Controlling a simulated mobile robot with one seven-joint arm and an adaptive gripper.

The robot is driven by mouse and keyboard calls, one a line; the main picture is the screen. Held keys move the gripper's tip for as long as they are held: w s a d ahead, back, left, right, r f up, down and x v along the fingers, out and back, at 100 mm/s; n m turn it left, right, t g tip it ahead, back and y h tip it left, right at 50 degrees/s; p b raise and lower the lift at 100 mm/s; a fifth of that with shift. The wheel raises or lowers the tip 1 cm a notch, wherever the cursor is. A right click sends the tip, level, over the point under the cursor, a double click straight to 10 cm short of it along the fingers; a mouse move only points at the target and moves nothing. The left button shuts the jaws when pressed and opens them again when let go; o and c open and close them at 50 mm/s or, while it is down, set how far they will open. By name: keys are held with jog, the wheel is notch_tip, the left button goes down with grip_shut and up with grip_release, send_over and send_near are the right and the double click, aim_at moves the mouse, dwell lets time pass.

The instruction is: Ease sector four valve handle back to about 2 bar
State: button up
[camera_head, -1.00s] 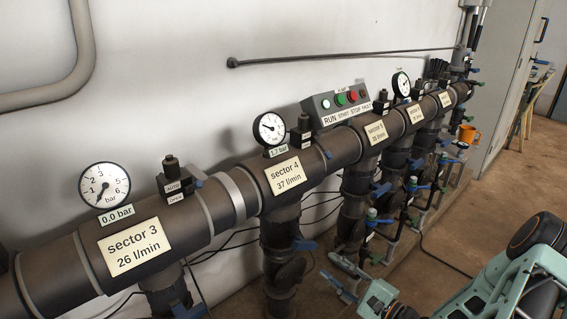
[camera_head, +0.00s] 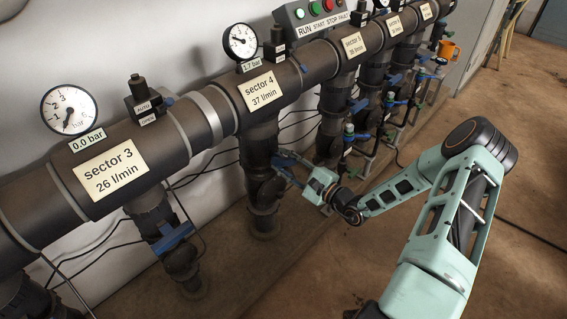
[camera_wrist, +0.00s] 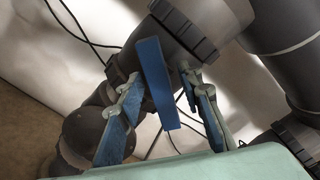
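The sector 4 valve handle (camera_wrist: 156,82) is a flat blue lever on a dark pipe in the wrist view. My gripper (camera_wrist: 163,90) is open, with one blue-padded finger on each side of the lever and gaps visible. In the head view my gripper (camera_head: 287,163) is at the sector 4 down pipe (camera_head: 261,175); I cannot tell the lever from the finger pads there. The sector 4 gauge (camera_head: 241,42) sits above the pipe, with a tag reading 1.7 bar (camera_head: 253,65). The sector 4 label (camera_head: 264,92) reads 37 l/min.
Sector 3, at the left, has a gauge (camera_head: 69,109) tagged 0.0 bar and a blue handle (camera_head: 173,238). More valve branches with blue handles stand close to the right of my gripper. A button box (camera_head: 318,12) is above. The floor (camera_head: 330,265) in front is clear.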

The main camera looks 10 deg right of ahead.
grip_shut()
jog(key=shift+r, duration=0.1)
jog(key=shift+a+m+p, duration=0.1)
jog(key=shift+m+p, duration=0.3)
jog(key=shift+p, duration=0.1)
grip_release()
jog(key=v, duration=1.2)
